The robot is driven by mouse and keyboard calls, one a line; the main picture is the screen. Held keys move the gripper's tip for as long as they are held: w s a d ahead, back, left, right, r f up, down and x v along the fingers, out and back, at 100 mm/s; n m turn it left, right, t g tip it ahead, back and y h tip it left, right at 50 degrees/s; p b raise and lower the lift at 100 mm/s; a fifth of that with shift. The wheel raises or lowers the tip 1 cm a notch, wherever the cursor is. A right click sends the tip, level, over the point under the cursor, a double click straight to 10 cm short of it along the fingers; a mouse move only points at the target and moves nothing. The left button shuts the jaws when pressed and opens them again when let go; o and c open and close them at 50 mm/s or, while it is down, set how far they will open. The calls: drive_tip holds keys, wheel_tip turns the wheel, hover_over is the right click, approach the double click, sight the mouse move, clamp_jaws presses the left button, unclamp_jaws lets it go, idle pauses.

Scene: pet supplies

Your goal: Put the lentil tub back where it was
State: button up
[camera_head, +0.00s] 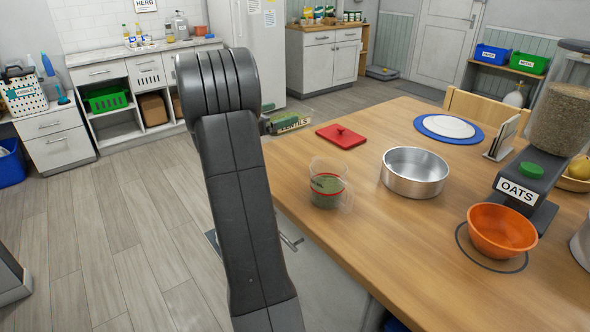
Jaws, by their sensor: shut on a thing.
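My gripper (267,123) shows only in part past the right side of my arm, which hides most of it. It is shut on a small green tub (293,122) with a pale label, seen beyond the table's left edge. The label's lettering is too small to read surely, so I cannot tell if it is the lentil tub. A clear round container (327,190) with green grain-like contents and a red band stands on the table near its left edge.
A metal pan (415,172), an orange bowl (502,231) and an oats dispenser (531,178) stand on the wooden table (400,250). A white plate on a blue mat (449,129) lies farther back. Several tubs stand on the far cabinet (330,50).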

drive_tip(key=f, duration=0.5)
drive_tip(key=shift+w+a+f, duration=0.1)
drive_tip(key=shift+a+f, duration=0.15)
drive_tip(key=shift+f, duration=0.1)
drive_tip(key=shift+f+b, duration=0.35)
drive_tip(key=shift+f, duration=1.9)
drive_tip(key=shift+f, duration=0.15)
drive_tip(key=o, duration=0.7)
drive_tip(key=v, duration=1.2)
